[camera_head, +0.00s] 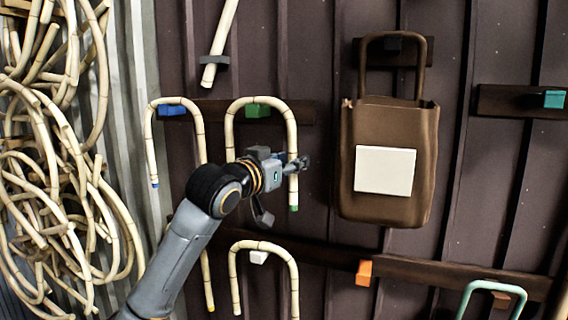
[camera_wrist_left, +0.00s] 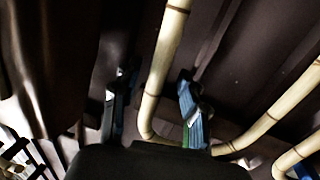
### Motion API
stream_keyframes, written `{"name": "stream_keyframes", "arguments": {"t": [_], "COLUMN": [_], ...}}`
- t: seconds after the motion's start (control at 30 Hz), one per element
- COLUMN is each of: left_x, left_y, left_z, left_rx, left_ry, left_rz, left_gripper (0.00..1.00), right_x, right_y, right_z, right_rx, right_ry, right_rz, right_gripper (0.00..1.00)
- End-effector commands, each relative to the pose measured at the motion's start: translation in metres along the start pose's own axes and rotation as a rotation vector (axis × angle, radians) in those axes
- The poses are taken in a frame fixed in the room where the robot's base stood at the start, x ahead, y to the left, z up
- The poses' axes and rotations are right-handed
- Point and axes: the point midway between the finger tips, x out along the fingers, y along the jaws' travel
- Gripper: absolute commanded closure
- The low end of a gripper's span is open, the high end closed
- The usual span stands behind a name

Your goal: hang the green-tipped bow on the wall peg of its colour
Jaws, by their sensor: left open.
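The green-tipped bow (camera_head: 291,130) is a pale cane arch. It hangs over the green peg (camera_head: 258,111) on the wall, its green tip (camera_head: 294,208) pointing down at the right leg. My left gripper (camera_head: 283,188) is open at that right leg. In the left wrist view the cane (camera_wrist_left: 165,55) passes between the spread fingers of the gripper (camera_wrist_left: 150,108), with a gap visible on the left side. Part of the left leg is hidden behind my arm in the head view. My right gripper is not in view.
A blue-tipped bow (camera_head: 150,135) hangs on the blue peg (camera_head: 172,110) close at left. Another bow (camera_head: 293,275) hangs on a white peg (camera_head: 258,257) below. A brown bag (camera_head: 390,120) hangs at right. Orange (camera_head: 364,273) and teal (camera_head: 554,99) pegs are bare.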

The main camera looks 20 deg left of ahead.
Motion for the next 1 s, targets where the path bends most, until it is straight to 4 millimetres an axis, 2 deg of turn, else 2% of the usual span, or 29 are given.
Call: {"name": "stream_keyframes", "arguments": {"t": [0.17, 0.4, 0.6, 0.77, 1.0], "left_x": [-0.019, -0.071, -0.105, -0.117, -0.119], "left_y": [0.0, 0.0, -0.001, 0.0, 0.0], "left_z": [0.0, 0.0, 0.0, 0.0, 0.0], "left_rx": [0.002, 0.002, 0.001, 0.002, 0.0], "left_ry": [0.002, 0.003, 0.002, 0.002, 0.001], "left_rz": [0.001, 0.0, -0.001, 0.0, 0.0], "left_gripper": [0.56, 0.56, 0.56, 0.56, 0.56], "right_x": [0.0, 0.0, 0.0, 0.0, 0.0], "right_y": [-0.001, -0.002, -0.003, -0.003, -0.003], "right_z": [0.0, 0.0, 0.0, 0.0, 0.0], "right_rx": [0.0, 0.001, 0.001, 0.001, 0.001], "right_ry": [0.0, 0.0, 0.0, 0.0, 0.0], "right_rz": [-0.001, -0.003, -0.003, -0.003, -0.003], "right_gripper": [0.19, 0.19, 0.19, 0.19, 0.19]}}
